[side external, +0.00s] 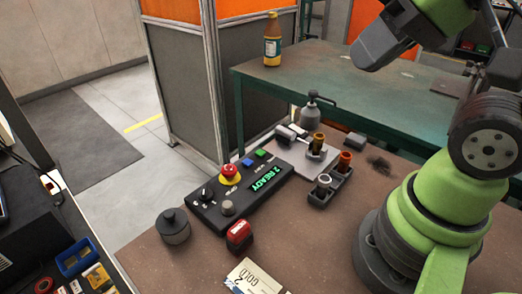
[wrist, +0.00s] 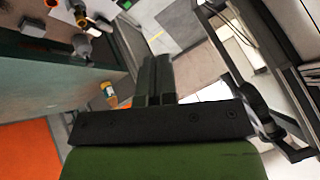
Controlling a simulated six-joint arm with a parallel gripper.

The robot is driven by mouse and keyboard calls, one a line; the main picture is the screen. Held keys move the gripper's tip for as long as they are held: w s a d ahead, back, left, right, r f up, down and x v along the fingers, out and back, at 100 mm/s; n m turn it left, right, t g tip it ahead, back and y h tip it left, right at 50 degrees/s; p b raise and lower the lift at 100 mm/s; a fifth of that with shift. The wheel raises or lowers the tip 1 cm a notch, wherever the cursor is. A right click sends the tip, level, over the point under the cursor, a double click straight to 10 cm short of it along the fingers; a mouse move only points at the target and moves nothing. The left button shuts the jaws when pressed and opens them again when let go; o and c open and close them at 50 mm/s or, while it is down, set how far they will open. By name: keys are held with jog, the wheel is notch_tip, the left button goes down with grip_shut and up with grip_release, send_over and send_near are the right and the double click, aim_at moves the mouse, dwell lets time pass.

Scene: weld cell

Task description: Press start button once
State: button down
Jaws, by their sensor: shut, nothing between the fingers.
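The black control box (side external: 240,192) lies on the brown table in the side view. It carries a green button (side external: 261,153), a blue button (side external: 247,162), a red mushroom button (side external: 230,172) on a yellow base, a black knob (side external: 207,194), a pale round button (side external: 228,208) and a lit display (side external: 267,179) reading "2 READY". The button labels are too small to read, so I cannot tell which is start. My gripper (wrist: 154,68) has its fingers together and empty in the wrist view. It is high up, well away from the box; its fingertips are unclear in the side view.
Beside the box are a dark lidded pot (side external: 173,227), a red block (side external: 239,235), a card (side external: 255,278), a holder (side external: 325,194) with cylinders and a fixture plate with a clamp (side external: 313,108). A bottle (side external: 272,52) stands on the green bench (side external: 350,80).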

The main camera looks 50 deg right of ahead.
jog(key=shift+w, duration=0.1)
jog(key=n+t, duration=0.2)
jog(key=n, duration=1.3)
send_over(260, 153)
notch_tip(260, 153, down, 17)
jog(key=shift+f, duration=4.4)
jog(key=shift+f, duration=0.1)
